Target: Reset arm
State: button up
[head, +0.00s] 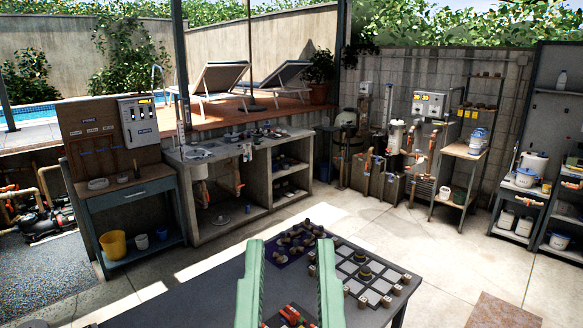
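Two long pale green bars rise side by side from the bottom middle of the head view, in front of the grey table (185,300). They are parts of mine with a clear gap between their upper ends. The frame does not show surely whether they are the fingers of my gripper or arm links. No object shows gripped between their upper ends. Red pieces (292,316) on a dark surface show low in the gap. The rest of my arm is below the frame or hidden.
On the table, a dark mat with small brown pieces (297,240) and a pale-squared board (366,276) lie near the bars. A workbench (228,150), a blue-grey cart (130,205) with a yellow bucket (114,244), and pump equipment (385,165) stand beyond.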

notch_tip(320, 180, up, 18)
jog(key=p, duration=1.4)
jog(key=shift+r+p, duration=0.25)
jog(key=shift+p, duration=0.15)
jog(key=shift+a, duration=0.1)
